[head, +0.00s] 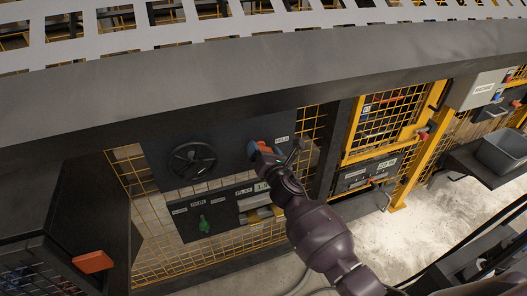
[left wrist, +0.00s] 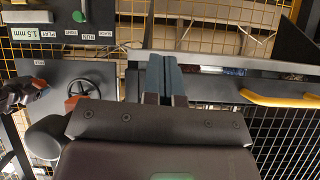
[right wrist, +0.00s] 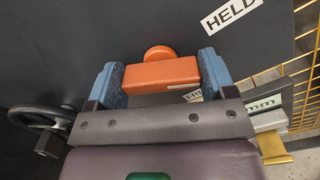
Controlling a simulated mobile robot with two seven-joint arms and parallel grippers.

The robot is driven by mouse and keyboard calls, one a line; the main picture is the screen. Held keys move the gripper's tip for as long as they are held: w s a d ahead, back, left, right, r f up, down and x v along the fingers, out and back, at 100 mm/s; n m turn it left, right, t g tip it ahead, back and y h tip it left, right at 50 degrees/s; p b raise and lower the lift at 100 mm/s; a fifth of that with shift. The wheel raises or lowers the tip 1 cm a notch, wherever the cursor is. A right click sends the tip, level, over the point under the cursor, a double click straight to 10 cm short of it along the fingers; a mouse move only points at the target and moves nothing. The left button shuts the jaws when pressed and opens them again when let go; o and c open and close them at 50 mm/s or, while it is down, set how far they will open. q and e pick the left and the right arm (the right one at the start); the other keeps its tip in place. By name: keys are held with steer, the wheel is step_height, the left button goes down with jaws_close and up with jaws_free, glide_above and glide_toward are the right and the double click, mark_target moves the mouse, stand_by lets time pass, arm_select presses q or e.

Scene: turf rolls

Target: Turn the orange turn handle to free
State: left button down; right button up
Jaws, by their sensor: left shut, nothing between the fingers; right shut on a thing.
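The orange turn handle (right wrist: 160,74) is a bar with a round hub on a dark panel. It lies nearly level in the right wrist view. My right gripper (right wrist: 160,78) is shut on it, with one blue finger at each end of the bar. In the head view the handle (head: 264,148) is partly covered by my right gripper (head: 267,150). A HELD label (right wrist: 231,14) is above and right of the handle. A second label (right wrist: 194,95) below it is mostly hidden. My left gripper (left wrist: 166,78) is shut and empty, away from the handle.
A black handwheel (head: 194,160) is left of the handle. Below is a lower panel with a green knob (head: 203,224). A dark beam (head: 240,72) runs above. Yellow mesh (head: 385,125) and a grey bin (head: 503,150) are to the right.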

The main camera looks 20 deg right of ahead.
steer(key=m, duration=0.3)
steer(key=shift+m, duration=0.4)
steer(key=m, duration=0.2)
steer(key=shift+f+m, duration=0.1)
steer(key=shift+m, duration=0.2)
steer(key=shift+d+m, duration=0.1)
steer(key=shift+m, duration=2.5)
arm_select(q)
steer(key=shift+r, duration=0.1)
arm_select(e)
steer(key=shift+f, duration=0.1)
arm_select(q)
steer(key=shift+w+r, duration=0.15)
arm_select(e)
steer(key=o, duration=0.9)
